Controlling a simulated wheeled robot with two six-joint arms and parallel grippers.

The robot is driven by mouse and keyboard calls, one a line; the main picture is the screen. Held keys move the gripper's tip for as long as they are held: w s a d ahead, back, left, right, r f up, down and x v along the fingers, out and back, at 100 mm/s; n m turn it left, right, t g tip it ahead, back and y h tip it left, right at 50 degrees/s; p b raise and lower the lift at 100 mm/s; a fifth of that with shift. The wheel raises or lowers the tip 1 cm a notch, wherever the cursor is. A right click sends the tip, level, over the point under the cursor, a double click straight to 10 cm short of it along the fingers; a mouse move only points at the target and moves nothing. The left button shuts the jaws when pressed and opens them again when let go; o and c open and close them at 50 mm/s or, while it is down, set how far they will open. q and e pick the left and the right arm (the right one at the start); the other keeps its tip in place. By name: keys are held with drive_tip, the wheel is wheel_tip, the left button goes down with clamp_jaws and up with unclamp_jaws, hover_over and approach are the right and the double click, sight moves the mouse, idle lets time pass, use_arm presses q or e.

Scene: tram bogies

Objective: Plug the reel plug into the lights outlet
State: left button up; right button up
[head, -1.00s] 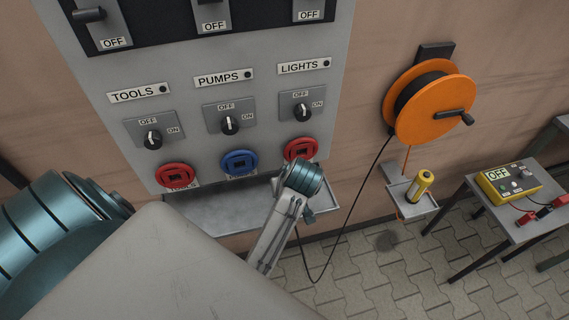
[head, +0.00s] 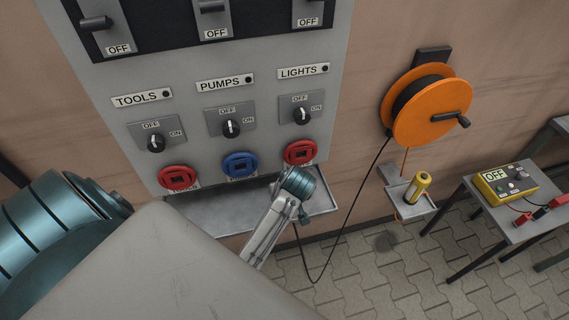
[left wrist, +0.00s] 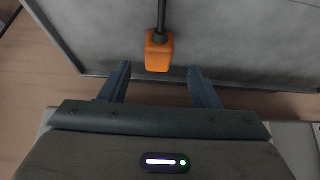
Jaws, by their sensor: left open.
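The orange reel plug (left wrist: 158,54) with its black cable shows in the left wrist view, over the grey tray. My left gripper (left wrist: 159,74) is open, its two fingers apart, and the plug is just ahead of the gap between them. In the head view my left wrist and arm hide the plug. The red lights outlet (head: 300,153) is on the grey panel under the LIGHTS label (head: 303,71), just above my wrist. The orange cable reel (head: 431,105) hangs on the wall at right. Its black cable (head: 345,230) loops down and back up behind my arm. My right gripper is not in view.
A red tools outlet (head: 177,178) and a blue pumps outlet (head: 240,165) sit left of the lights outlet. The grey tray (head: 205,213) runs below them. A yellow cylinder (head: 418,188) stands on a small shelf, and a yellow meter (head: 506,184) is on a side table.

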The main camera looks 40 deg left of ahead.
use_arm(q)
drive_tip(key=shift+w+a+f, duration=0.1)
drive_tip(key=shift+w, duration=0.05)
drive_tip(key=p+x, duration=0.3)
drive_tip(key=x, duration=0.1)
drive_tip(key=shift+w, duration=0.1)
drive_tip(key=shift+w+a+f, duration=0.1)
drive_tip(key=shift+a+f, duration=0.05)
drive_tip(key=shift+f, duration=0.25)
drive_tip(key=c, duration=1)
